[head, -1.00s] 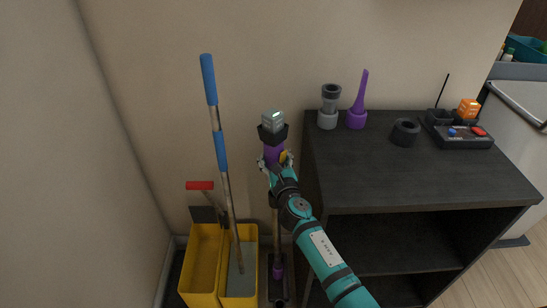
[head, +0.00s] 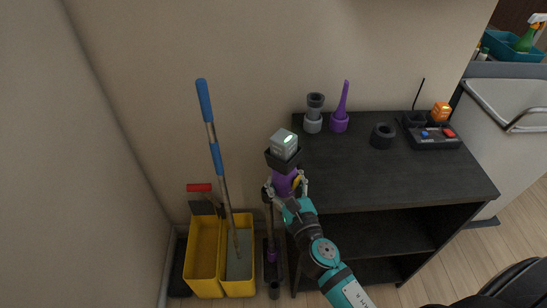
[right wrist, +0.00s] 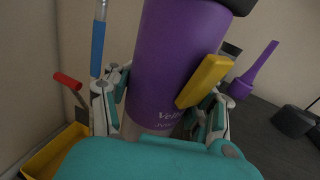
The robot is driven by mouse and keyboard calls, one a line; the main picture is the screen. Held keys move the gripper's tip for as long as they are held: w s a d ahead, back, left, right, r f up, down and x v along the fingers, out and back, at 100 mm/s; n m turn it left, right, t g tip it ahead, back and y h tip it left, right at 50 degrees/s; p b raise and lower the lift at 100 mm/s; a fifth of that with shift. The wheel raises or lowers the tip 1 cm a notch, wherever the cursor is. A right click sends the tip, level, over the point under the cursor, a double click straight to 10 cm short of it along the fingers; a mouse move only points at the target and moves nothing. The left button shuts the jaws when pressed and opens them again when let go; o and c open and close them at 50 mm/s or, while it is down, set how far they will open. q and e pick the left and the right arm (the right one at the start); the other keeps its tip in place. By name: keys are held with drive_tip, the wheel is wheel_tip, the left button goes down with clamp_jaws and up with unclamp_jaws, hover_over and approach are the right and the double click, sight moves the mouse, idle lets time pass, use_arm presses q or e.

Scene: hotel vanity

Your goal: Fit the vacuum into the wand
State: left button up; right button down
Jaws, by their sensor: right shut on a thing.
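The vacuum (head: 284,183) has a purple body, a dark collar and a grey block with a green light on top. My right gripper (head: 286,190) is shut around its purple body and holds it roughly upright, near the shelf's left front corner. The purple body and its yellow part also fill the middle of the right wrist view (right wrist: 178,60). The wand (head: 268,222) stands upright on the floor between the yellow bucket and the shelf, with a purple section low down. Its top is just left of my gripper, partly hidden. The vacuum looks apart from it. My left gripper is out of view.
On the dark shelf (head: 410,185) stand a grey nozzle (head: 313,115), a purple crevice tool (head: 341,112), a black ring (head: 382,136) and a control box (head: 432,133). A yellow bucket (head: 204,258) with a blue-handled mop (head: 216,158) stands left of the wand.

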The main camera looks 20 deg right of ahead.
sight(290, 171)
drive_tip(key=s+r+p, duration=0.2)
drive_tip(key=s+r, duration=0.1)
drive_tip(key=s+r+p, duration=0.2)
drive_tip(key=s+r, duration=0.1)
drive_tip(key=r, duration=0.1)
drive_tip(key=shift+s+r, duration=0.25)
drive_tip(key=shift+r, duration=0.05)
drive_tip(key=shift+s+r+p, duration=0.45)
drive_tip(key=shift+s+r, duration=0.15)
drive_tip(key=shift+r, duration=0.2)
drive_tip(key=shift+w+f+b, duration=0.35)
drive_tip(key=shift+f+b, duration=0.05)
drive_tip(key=shift+f, duration=0.1)
drive_tip(key=w+f+b, duration=0.8)
drive_tip(key=w+f, duration=0.2)
drive_tip(key=w, duration=0.3)
drive_tip(key=w+d+f+b, duration=0.1)
drive_tip(key=w+f+b, duration=0.8)
drive_tip(key=w, duration=0.4)
drive_tip(key=shift+f+m+h, duration=0.3)
drive_tip(key=shift+f, duration=0.4)
drive_tip(key=shift+s+f, duration=0.1)
drive_tip(key=shift+f, duration=0.05)
